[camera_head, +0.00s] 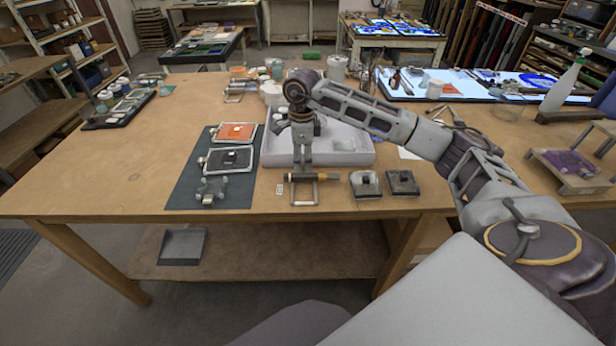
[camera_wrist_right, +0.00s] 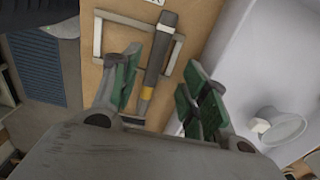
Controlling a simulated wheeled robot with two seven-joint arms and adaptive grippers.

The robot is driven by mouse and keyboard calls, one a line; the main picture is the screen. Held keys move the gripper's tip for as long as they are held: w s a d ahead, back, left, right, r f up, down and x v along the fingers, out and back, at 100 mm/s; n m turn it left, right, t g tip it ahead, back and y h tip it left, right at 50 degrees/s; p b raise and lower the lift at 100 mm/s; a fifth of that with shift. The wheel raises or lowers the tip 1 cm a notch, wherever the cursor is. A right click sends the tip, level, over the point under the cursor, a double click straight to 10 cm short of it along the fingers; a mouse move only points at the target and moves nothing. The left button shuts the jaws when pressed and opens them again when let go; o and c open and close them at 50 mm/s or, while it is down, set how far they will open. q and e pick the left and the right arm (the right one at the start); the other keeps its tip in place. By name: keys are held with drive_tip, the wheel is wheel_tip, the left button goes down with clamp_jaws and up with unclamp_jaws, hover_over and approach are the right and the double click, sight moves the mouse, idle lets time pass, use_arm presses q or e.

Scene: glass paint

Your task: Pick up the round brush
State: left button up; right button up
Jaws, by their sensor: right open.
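The round brush (camera_head: 322,177) lies across a small metal frame rest (camera_head: 305,203) near the front edge of the wooden table. In the right wrist view the brush (camera_wrist_right: 158,50) has a thick dark body, a yellow band and a thin end, and it crosses the rest (camera_wrist_right: 97,38). My right gripper (camera_head: 302,164) points down just over the brush. In the right wrist view its green-padded fingers (camera_wrist_right: 160,68) are apart, one on either side of the brush, with no clear contact. My left gripper is out of view.
A pale grey tray (camera_head: 350,158) stands right behind the brush. A dark mat (camera_head: 180,195) with an orange panel (camera_head: 237,132) lies to the left. Two small dark blocks, one at the left (camera_head: 365,184) and one at the right (camera_head: 402,183), sit to the right.

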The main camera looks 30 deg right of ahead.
sight(303, 175)
drive_tip(key=shift+f, duration=0.15)
drive_tip(key=shift+s+a+f+p, duration=0.15)
drive_tip(key=shift+f+p, duration=0.15)
drive_tip(key=shift+f, duration=0.45)
drive_tip(key=shift+s+f+p, duration=0.1)
drive_tip(key=shift+f+p, duration=0.15)
drive_tip(key=shift+f, duration=1.6)
drive_tip(key=shift+c, duration=0.2)
clamp_jaws()
